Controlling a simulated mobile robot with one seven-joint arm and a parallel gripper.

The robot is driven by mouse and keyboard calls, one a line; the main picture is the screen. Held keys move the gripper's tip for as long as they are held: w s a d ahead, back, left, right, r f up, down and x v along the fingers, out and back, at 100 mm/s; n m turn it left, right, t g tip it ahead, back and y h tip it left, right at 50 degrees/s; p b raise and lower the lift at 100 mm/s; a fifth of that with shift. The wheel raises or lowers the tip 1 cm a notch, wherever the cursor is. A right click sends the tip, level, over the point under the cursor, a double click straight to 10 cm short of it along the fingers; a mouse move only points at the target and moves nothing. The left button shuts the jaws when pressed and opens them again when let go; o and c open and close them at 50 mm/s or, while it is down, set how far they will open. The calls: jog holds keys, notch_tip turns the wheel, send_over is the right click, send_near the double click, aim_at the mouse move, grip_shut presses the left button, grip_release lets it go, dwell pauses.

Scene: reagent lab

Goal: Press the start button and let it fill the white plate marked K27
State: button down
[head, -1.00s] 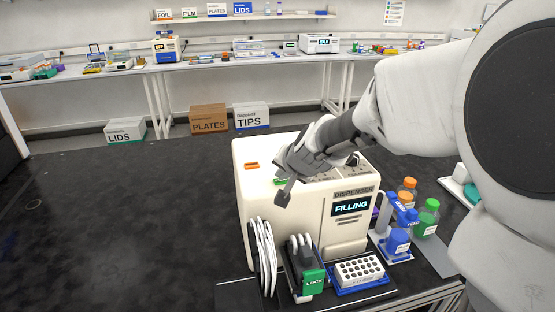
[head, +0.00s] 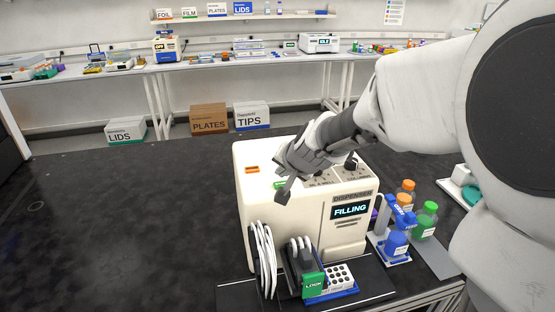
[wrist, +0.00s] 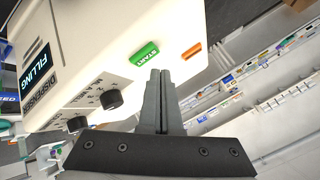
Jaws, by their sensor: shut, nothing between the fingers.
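The cream dispenser (head: 290,235) stands on the bench, and its screen (head: 350,211) reads FILLING. The green START button (wrist: 144,53) is on its top; only part of it (head: 280,184) shows in the head view beside my gripper. My gripper (head: 283,197) is shut and empty. Its fingertips (wrist: 160,73) are close to the button, but I cannot tell whether they touch it. A white plate with dark wells (head: 340,276) sits on a blue carrier at the dispenser's front, partly hidden by the green LOCK part (head: 313,284). Its marking is not legible.
An orange button (wrist: 191,50) lies near START, and black knobs (wrist: 111,99) are farther along the top. White tubing (head: 264,260) hangs at the front left. Bottles with blue, orange and green caps (head: 430,219) stand to the right. The dark bench at left (head: 120,220) is clear.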

notch_tip(320, 180, up, 5)
jog(key=p, duration=0.3)
jog(key=shift+f+p, duration=0.2)
jog(key=shift+p, duration=0.2)
jog(key=s+d+r+n+g+h, duration=0.1)
jog(key=s+d+n, duration=0.1)
jog(key=s, duration=0.7)
jog(key=s+d+r+n+g, duration=0.1)
jog(key=s+d, duration=0.4)
jog(key=s, duration=0.4)
jog(key=s+d+r+n+g+h, duration=0.1)
jog(key=s+d+r+n, duration=0.1)
jog(key=s, duration=0.8)
jog(key=shift+d+n+h, duration=0.3)
jog(key=shift+d, duration=0.6)
dwell(3.4)
